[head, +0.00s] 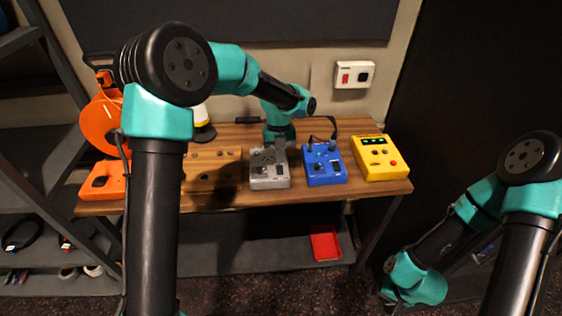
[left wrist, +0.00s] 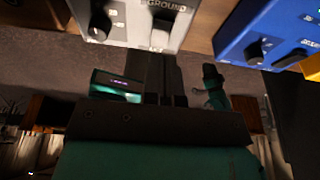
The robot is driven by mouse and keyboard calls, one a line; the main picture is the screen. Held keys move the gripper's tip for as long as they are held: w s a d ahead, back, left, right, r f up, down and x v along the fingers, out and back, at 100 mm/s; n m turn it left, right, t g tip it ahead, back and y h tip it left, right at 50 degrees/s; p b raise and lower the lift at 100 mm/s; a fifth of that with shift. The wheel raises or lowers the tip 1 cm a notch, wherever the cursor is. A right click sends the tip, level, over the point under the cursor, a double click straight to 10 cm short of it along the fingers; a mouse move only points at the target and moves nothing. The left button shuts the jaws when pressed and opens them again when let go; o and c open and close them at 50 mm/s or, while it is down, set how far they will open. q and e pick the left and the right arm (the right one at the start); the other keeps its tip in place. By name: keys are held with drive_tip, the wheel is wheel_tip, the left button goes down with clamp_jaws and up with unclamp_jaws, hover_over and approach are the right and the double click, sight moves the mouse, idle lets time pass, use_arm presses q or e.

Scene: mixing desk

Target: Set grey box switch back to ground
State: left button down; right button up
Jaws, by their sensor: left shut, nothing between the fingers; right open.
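The grey box (head: 270,180) stands on the wooden desk, left of the blue box. The switch's exact setting is hard to tell. My left gripper (head: 280,147) is over the back part of the grey box. In the left wrist view its shut, empty fingers (left wrist: 162,68) are close to the switch; contact cannot be told. My right gripper (head: 389,298) is open, low at right, away from the desk.
The blue box (head: 324,178) with a cable stands close to the right of the grey box, and a yellow box (head: 378,172) beyond it. An orange unit (head: 103,188) is at the desk's left. A red tray (head: 325,246) lies below the desk.

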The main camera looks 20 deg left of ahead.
use_arm(q)
drive_tip(key=w+v, duration=0.2)
drive_tip(key=v, duration=0.8)
drive_tip(key=shift+a, duration=0.35)
drive_tip(key=shift+w, duration=0.1)
